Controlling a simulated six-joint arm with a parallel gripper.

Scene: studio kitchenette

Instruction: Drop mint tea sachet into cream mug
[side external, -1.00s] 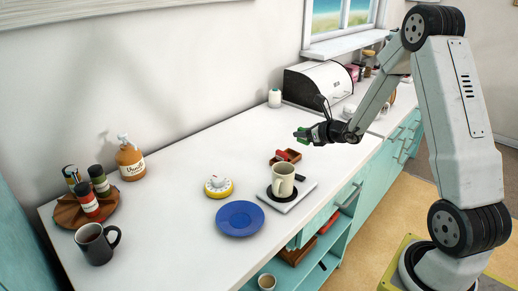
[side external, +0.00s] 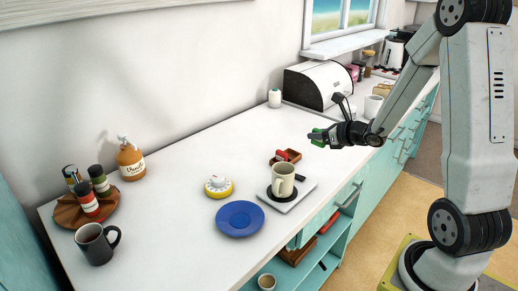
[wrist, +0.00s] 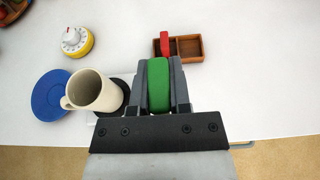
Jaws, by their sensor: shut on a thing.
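My gripper (side external: 320,137) is shut on a green sachet, the mint tea sachet (wrist: 158,84), which sits between its two fingers in the wrist view. The sachet's green end (side external: 316,140) also shows in the side view. The cream mug (side external: 283,179) stands upright on a dark round pad on a grey scale-like plate (side external: 302,197). In the wrist view the cream mug (wrist: 93,92) is left of my gripper, apart from it. My gripper is in the air, beyond and to the right of the mug in the side view.
A wooden tray (side external: 293,155) holds a red sachet (side external: 281,155). A blue plate (side external: 240,219) and a yellow-and-white timer (side external: 218,187) are left of the mug. A dark mug (side external: 97,243) stands far left. The back middle of the counter is clear.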

